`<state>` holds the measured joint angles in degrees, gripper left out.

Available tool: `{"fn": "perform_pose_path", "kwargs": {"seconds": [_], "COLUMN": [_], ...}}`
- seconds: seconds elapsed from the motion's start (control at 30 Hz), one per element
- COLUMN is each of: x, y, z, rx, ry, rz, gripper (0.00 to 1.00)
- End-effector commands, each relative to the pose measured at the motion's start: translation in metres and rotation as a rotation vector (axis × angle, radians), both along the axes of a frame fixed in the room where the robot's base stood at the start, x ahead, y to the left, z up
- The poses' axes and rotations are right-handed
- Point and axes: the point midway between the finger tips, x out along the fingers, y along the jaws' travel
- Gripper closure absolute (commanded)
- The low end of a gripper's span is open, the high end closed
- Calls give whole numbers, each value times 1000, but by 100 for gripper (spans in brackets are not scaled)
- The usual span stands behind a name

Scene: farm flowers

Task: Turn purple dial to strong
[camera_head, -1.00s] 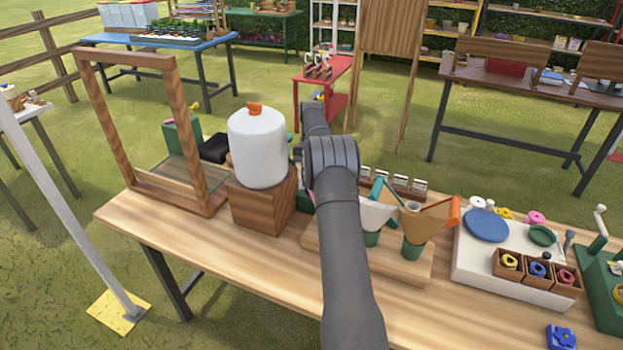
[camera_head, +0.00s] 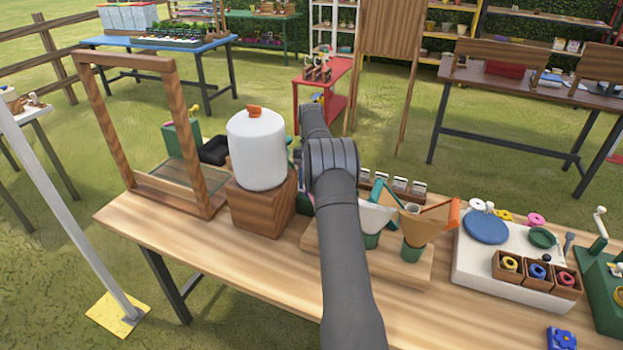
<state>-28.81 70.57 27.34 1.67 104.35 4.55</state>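I cannot make out a purple dial. My dark grey arm (camera_head: 345,230) rises over the table's middle and bends away behind the white tank. A black shape (camera_head: 214,150) shows left of the tank, above the table's far side. It seems to be part of my gripper, but its fingers are too small and partly hidden to read. A green box (camera_head: 182,137) stands just left of it, partly behind the wooden frame. The white tank (camera_head: 257,150) with an orange knob sits on a wooden block (camera_head: 262,205). No strong marking is legible.
The wooden frame (camera_head: 195,140) stands on the table's left end. Right of my arm are paper cones in green pots (camera_head: 413,250), a white board (camera_head: 480,262) with a blue disc and small bins, and a green cranked device (camera_head: 604,285). The table's front left is bare.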

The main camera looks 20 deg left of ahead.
Motion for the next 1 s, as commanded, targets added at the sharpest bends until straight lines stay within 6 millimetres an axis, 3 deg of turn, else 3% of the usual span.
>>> {"fn": "perform_pose_path", "kwargs": {"seconds": [0.27, 1.0], "x": [-2, -2], "y": [0, -10], "z": [0, 1], "rx": [0, 2], "ry": [6, 4], "rz": [-109, -953], "gripper": [48, 48]}}
